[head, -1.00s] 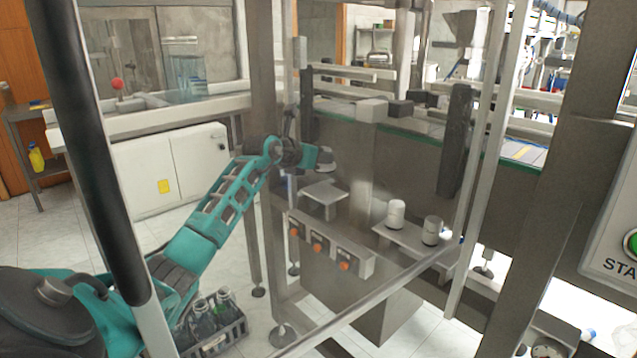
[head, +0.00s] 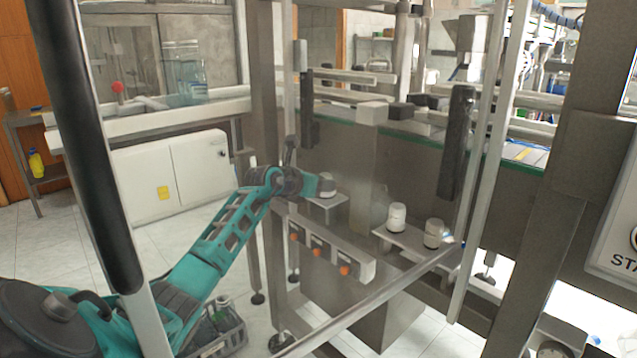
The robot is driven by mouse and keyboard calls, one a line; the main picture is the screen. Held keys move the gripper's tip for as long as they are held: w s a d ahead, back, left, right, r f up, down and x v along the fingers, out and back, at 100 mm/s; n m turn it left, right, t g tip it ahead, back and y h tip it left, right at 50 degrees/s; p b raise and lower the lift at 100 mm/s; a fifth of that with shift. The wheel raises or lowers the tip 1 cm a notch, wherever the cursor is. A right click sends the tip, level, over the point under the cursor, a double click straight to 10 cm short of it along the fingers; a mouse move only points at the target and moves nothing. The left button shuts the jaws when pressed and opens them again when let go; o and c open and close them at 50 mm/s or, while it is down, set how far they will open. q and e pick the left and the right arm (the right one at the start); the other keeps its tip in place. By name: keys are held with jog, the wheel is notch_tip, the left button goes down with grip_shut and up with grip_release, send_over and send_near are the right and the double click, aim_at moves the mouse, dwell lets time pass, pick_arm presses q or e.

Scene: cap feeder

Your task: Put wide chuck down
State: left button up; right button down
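My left arm reaches in from the left through the machine frame. Its gripper (head: 318,187) is at a small grey chuck (head: 328,184), which I take to be the wide chuck, and appears shut on it. The chuck is upright, right over the small left shelf (head: 325,203); whether its base touches the plate I cannot tell. The fingertips are small and partly hidden. My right gripper is not in view.
A box with orange buttons (head: 328,249) sits just below the small shelf. Metal posts and a slanted rail (head: 370,298) frame the opening. A conveyor runs behind. A crate of bottles (head: 225,328) stands on the floor at lower left.

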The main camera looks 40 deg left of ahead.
pick_arm(q)
jog(key=shift+o, duration=0.6)
jog(key=shift+r, duration=0.1)
jog(key=shift+s+r, duration=0.1)
jog(key=p+v, duration=0.2)
jog(key=v, duration=0.9)
jog(key=shift+s, duration=0.4)
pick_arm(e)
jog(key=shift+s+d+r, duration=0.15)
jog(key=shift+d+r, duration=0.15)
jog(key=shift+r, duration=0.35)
pick_arm(q)
jog(key=shift+d+r, duration=0.1)
jog(key=shift+d, duration=0.05)
